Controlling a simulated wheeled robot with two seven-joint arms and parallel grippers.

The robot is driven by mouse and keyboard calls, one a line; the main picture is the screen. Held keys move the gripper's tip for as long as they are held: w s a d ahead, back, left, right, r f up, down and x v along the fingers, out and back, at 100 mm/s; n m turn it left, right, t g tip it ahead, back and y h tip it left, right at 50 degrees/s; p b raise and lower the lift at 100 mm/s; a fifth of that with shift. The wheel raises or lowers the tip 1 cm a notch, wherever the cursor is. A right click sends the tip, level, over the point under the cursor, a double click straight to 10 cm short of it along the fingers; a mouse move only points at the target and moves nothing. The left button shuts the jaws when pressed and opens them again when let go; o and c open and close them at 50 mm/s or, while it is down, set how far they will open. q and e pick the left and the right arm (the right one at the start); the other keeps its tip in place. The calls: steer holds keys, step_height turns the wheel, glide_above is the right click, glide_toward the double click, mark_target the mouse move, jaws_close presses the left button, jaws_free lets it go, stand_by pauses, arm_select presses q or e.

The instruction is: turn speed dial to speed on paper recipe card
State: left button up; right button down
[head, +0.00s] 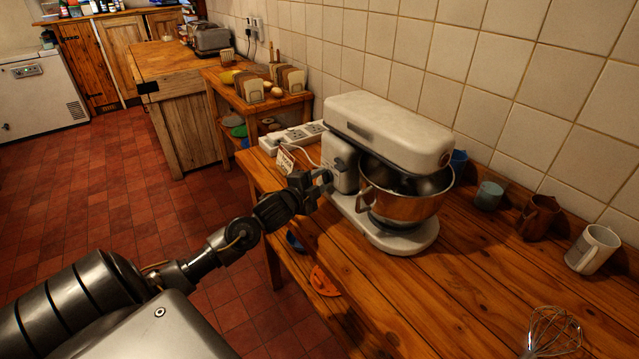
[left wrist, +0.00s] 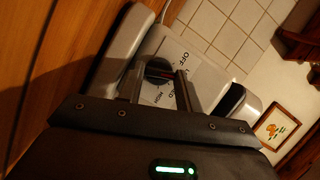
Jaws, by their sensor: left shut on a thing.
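The white stand mixer (head: 388,130) stands on the wooden table with its steel bowl (head: 402,205) under the head. My left gripper (head: 324,181) is at the near left side of the mixer body. In the left wrist view the black speed dial (left wrist: 158,69) sits between the fingers of my left gripper (left wrist: 160,80), which is shut on it. A white label around the dial reads OFF and HIGH; other words are partly hidden, and the dial's pointing is unclear. A small paper card (head: 285,160) stands behind the gripper, its writing too small to read. My right gripper is out of view.
A power strip (head: 292,137) lies behind the mixer. A blue-grey cup (head: 488,195), brown jug (head: 538,217), white mug (head: 592,249) and whisk (head: 553,330) are to the right. The table front is mostly clear.

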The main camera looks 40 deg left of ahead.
arm_select(q)
steer(key=o, duration=1)
steer(key=shift+f, duration=0.1)
